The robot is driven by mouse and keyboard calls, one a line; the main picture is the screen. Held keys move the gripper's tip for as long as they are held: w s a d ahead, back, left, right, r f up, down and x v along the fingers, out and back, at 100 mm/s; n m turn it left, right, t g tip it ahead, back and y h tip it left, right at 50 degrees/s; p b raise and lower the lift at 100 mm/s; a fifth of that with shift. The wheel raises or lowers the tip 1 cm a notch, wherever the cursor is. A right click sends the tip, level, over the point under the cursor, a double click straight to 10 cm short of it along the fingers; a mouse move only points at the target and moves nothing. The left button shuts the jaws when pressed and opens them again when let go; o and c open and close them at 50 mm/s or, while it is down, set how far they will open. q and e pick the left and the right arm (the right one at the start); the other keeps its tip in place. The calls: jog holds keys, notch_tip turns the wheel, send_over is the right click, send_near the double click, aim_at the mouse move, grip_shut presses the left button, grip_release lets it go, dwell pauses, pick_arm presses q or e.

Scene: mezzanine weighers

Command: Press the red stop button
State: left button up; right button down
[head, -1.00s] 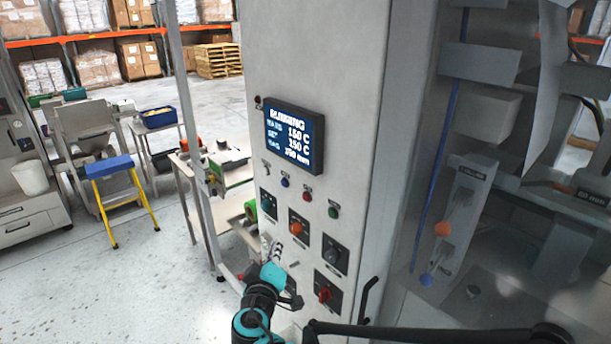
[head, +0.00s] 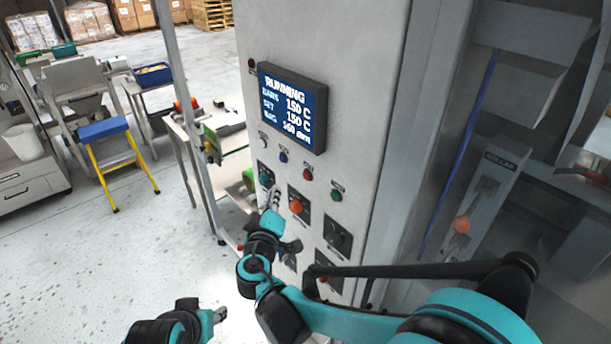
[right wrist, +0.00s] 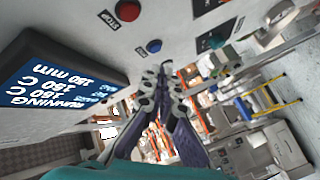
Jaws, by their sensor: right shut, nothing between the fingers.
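The red stop button (head: 308,174) is a small round button in the row under the display on the grey cabinet. In the right wrist view it is a red dome (right wrist: 127,10) at the top, beside a STOP label. My right gripper (head: 272,194) is shut and empty, in front of the panel, below and left of the red button. Its fingers (right wrist: 160,72) point at the panel just below the blue button in the right wrist view, apart from the red one. My left gripper (head: 219,315) is low at the left; its jaws are too small to read.
Close to the red button are a blue button (head: 284,156), a green button (head: 337,195) and an orange knob (head: 296,206). The display (head: 292,108) reads RUNNING and juts out above. A yellow-legged step stool (head: 118,160) stands on the floor at left.

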aim_at(306, 176)
jog(key=w+d, duration=0.4)
jog(key=d, duration=0.1)
jog(key=shift+d, duration=0.4)
jog(key=shift+w+d, duration=0.1)
dwell(1.2)
jog(key=shift+w+d, duration=0.15)
jog(key=shift+d, duration=0.1)
jog(key=shift+w+d, duration=0.25)
jog(key=shift+d, duration=0.1)
dwell(0.7)
jog(key=shift+s+a, duration=0.1)
jog(key=shift+a, duration=0.05)
jog(key=shift+s+a, duration=0.4)
jog(key=shift+a, duration=0.15)
